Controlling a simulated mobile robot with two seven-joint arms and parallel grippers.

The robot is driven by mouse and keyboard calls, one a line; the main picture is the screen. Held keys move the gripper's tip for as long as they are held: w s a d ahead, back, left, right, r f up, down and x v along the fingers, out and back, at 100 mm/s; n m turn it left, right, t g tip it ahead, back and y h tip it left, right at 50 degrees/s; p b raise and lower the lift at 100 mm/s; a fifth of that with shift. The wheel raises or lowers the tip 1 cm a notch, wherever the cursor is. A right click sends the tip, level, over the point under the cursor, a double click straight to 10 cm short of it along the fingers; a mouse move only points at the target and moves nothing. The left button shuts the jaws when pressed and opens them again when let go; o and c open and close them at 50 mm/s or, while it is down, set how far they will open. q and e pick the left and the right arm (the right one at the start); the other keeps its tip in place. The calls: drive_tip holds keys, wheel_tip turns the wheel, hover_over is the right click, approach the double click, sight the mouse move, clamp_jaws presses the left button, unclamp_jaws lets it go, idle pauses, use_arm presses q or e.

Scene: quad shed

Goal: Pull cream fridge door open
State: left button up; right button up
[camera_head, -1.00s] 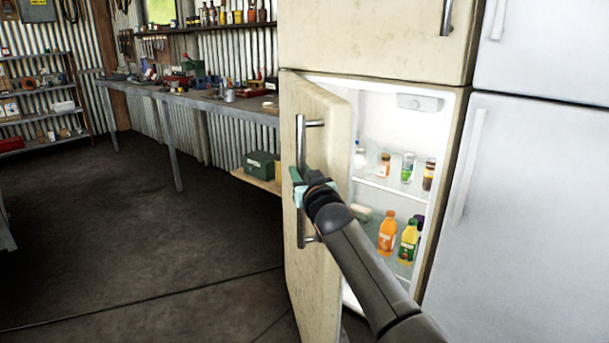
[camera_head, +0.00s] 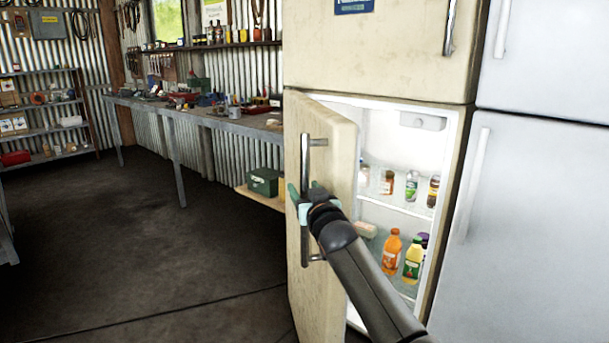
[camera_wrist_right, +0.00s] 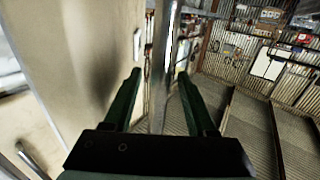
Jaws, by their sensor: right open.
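The cream fridge door (camera_head: 330,270) is the lower door of the cream fridge and stands well open, swung out toward the left. Its metal bar handle (camera_head: 305,162) runs upright along the door's free edge. My right gripper (camera_head: 300,192) is at the middle of this handle. In the right wrist view, the handle (camera_wrist_right: 163,70) passes between the two green fingers (camera_wrist_right: 158,92), which are open with gaps beside the bar. The door's cream face (camera_wrist_right: 90,60) lies to the left there. My left gripper is not in view.
Bottles (camera_head: 391,252) and jars stand on the shelves inside the fridge. The closed upper cream door (camera_head: 375,50) is above, and a white fridge (camera_head: 545,220) stands right. A workbench (camera_head: 225,122) runs behind left. The floor (camera_head: 160,250) left of the door is clear.

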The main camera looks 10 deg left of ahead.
sight(305, 175)
wheel_tip(305, 175, up, 2)
drive_tip(key=shift+r+p, duration=0.25)
drive_tip(key=shift+p, duration=0.15)
drive_tip(key=shift+s+r+p, duration=0.4)
drive_tip(key=shift+r, duration=0.35)
drive_tip(key=s+r, duration=0.1)
drive_tip(key=s+r+p, duration=0.1)
drive_tip(key=s+r, duration=0.2)
drive_tip(key=r, duration=0.1)
drive_tip(key=shift+s+d, duration=0.15)
drive_tip(key=shift+d, duration=0.25)
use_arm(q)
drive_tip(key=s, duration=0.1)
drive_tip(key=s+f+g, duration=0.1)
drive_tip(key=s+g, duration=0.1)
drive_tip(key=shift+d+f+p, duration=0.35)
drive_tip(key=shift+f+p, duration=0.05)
use_arm(e)
drive_tip(key=s+d+r, duration=0.1)
drive_tip(key=s+r, duration=0.2)
drive_tip(key=s, duration=0.5)
drive_tip(key=shift+s+d+r, duration=0.2)
drive_tip(key=shift+s+r, duration=0.1)
drive_tip(key=shift+s, duration=0.05)
